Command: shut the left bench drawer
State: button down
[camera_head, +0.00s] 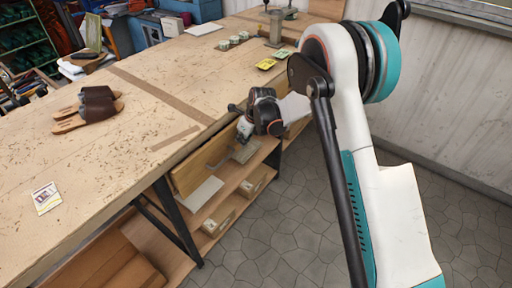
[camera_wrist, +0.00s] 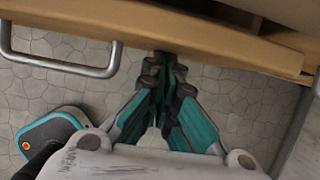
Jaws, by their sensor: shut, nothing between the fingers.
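The wooden bench (camera_head: 130,85) has its drawers and shelf along its right side. In the wrist view a wooden drawer front (camera_wrist: 190,38) runs across the top, with a metal bar handle (camera_wrist: 62,66) at its left. I cannot tell how far this drawer stands out. My gripper (camera_wrist: 165,62) is shut and empty, its fingertips at the lower edge of that front, right of the handle; contact is unclear. In the head view my gripper (camera_head: 243,130) is beside the bench edge, partly hidden by my wrist. A wooden panel (camera_head: 203,160) shows below the bench top.
Small boxes (camera_head: 218,222) stand on the low shelf under the bench. A black bench leg (camera_head: 180,220) is at the front. Sandals (camera_head: 88,108) and a card (camera_head: 46,198) lie on top. The stone floor (camera_head: 300,225) beside the bench is clear.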

aim_at(236, 134)
jog(key=w+a, duration=0.2)
jog(key=shift+a, duration=0.4)
jog(key=shift+w, duration=0.15)
jog(key=shift+a+r, duration=0.1)
